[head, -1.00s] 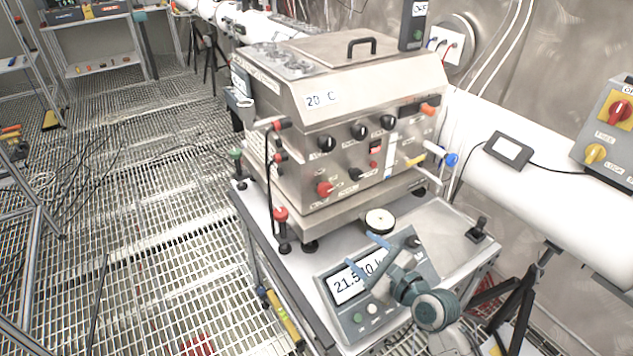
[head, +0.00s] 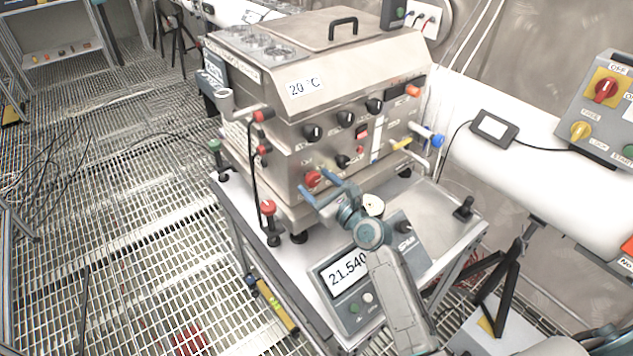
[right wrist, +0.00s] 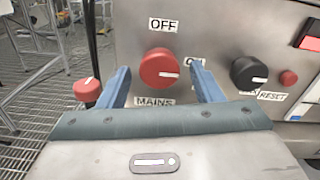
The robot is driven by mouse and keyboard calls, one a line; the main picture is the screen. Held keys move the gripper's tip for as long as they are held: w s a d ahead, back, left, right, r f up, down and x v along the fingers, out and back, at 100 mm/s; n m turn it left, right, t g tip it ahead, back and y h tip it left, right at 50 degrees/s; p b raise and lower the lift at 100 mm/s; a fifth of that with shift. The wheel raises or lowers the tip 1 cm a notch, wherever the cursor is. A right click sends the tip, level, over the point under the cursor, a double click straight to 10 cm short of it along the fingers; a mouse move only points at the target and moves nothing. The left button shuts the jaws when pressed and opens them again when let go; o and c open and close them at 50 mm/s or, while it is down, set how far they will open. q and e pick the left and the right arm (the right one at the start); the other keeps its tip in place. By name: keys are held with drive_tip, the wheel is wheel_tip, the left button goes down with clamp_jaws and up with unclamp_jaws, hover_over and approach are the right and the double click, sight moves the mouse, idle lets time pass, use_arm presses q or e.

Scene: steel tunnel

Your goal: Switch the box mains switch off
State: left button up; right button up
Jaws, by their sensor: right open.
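The red mains switch (head: 313,179) is a round knob low on the front of the steel box (head: 300,140). In the right wrist view the mains knob (right wrist: 158,66) has OFF above it, ON at its upper right and MAINS below. Its white mark points right, on the ON side. My right gripper (head: 311,183) is open, its two blue fingers aimed at the panel. In the right wrist view the fingers of my right gripper (right wrist: 159,72) stand left and right of the knob, apart from it. My left gripper is not in view.
A black knob (right wrist: 249,74) and a red reset button (right wrist: 288,78) sit right of the mains switch. A red-topped post (head: 268,208) stands at the box's left front corner.

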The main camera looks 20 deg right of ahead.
drive_tip(key=shift+w+a+r, duration=0.1)
drive_tip(key=shift+w, duration=0.25)
drive_tip(key=shift+c, duration=1.1)
drive_tip(key=c, duration=0.8)
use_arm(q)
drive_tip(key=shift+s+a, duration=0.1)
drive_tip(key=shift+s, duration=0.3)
use_arm(e)
drive_tip(key=shift+o, duration=0.2)
